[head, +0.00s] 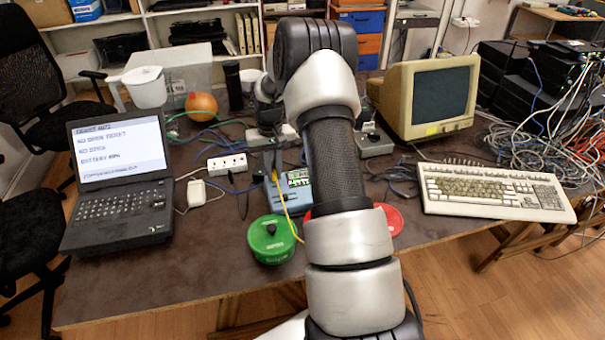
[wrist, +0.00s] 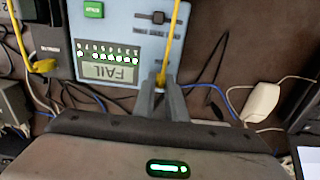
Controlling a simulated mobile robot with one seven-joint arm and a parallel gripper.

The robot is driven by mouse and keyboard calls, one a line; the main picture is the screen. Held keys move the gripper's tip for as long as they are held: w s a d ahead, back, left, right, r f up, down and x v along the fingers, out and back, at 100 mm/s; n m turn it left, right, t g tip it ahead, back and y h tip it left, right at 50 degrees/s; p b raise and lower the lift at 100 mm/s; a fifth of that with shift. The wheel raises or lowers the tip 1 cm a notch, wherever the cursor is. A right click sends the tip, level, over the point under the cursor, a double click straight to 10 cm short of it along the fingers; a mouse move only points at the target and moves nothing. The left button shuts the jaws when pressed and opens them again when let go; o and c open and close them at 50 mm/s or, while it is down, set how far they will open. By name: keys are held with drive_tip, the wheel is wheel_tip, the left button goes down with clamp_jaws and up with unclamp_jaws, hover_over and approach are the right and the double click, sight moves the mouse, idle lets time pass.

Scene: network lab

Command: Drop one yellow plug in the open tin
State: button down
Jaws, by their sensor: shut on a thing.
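My gripper (wrist: 162,92) is shut on a yellow plug (wrist: 162,78) on a yellow cable, at the edge of the blue-and-white cable tester (wrist: 120,28), whose screen reads FAIL. The gripper (head: 271,168) shows in the head view just above the tester (head: 297,188). The yellow cable (head: 286,212) runs from it toward the front. A green round tin (head: 271,246) with a dark knob on top stands in front of the tester. A red round tin (head: 391,219) is mostly hidden behind my arm. I cannot tell whether it is open. Another yellow plug (wrist: 43,66) lies at the left in the wrist view.
A laptop (head: 118,185) stands at the left, with a white adapter (head: 197,193) and power strip (head: 227,163) beside it. A keyboard (head: 495,193) and old monitor (head: 432,95) are at the right. Loose cables cross the table. The front left of the table is clear.

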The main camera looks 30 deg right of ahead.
drive_tip(key=shift+r, duration=0.2)
drive_tip(key=shift+r+p, duration=1.25)
drive_tip(key=shift+r, duration=0.65)
drive_tip(key=shift+s, duration=0.1)
